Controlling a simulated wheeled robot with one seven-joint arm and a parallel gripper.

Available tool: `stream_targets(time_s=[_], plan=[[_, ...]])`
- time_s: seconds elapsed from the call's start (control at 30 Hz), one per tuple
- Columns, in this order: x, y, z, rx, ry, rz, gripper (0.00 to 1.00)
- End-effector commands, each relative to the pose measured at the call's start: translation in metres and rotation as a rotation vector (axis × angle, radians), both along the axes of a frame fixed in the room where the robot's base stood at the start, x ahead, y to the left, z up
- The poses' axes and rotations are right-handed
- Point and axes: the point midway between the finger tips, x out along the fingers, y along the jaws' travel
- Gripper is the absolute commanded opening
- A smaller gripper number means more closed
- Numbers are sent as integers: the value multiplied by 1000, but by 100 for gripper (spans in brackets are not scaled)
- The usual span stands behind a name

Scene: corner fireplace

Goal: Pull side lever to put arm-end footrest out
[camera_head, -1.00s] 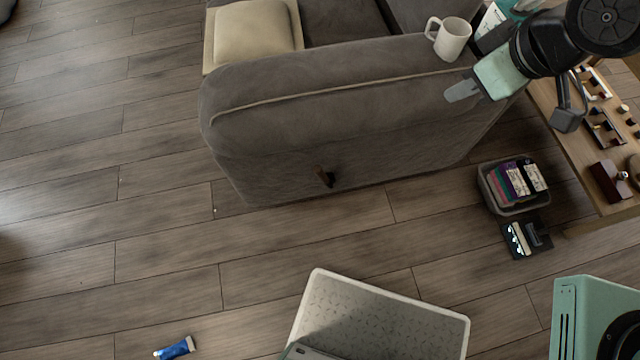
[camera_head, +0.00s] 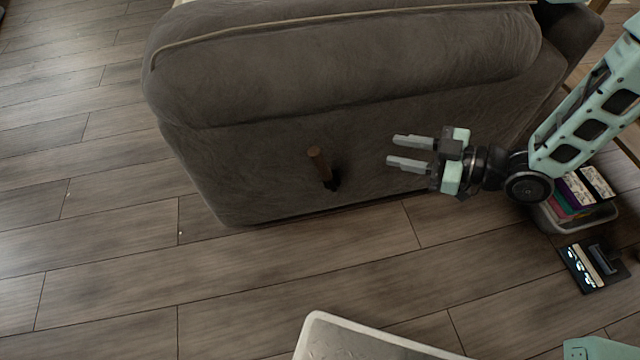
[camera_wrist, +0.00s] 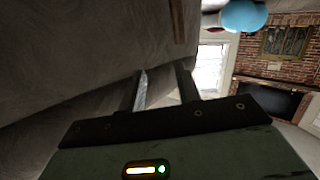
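The side lever (camera_head: 319,164) is a short brown handle on a dark pivot, low on the outer side of the grey upholstered seat's arm (camera_head: 240,100). My gripper (camera_head: 390,151) is to the right of the lever, with its two fingers apart and pointing left toward it. A clear gap separates the fingertips from the lever, and nothing is between them. In the wrist view my open fingers (camera_wrist: 160,82) show beside the grey upholstery (camera_wrist: 80,60). A brownish strip at the top of the wrist view may be the lever, but I cannot be sure.
A grey bin of coloured cases (camera_head: 572,203) stands on the floor below my arm at right. A black device (camera_head: 594,266) lies in front of it. A brick fireplace (camera_wrist: 275,55) shows in the wrist view.

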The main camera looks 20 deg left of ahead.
Motion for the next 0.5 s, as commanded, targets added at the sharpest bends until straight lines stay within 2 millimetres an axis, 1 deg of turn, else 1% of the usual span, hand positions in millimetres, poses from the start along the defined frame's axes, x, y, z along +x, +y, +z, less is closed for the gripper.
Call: stream_targets(time_s=[0.03,0.13,0.23,0.37,0.47,0.5], plan=[[-5,-2,-34,47,5,18,33],[-14,-6,-55,130,11,49,33],[-20,-10,-67,189,16,69,33],[-24,-12,-72,228,19,82,33],[-25,-6,-72,238,18,86,33],[-25,-2,-72,239,18,87,33]])
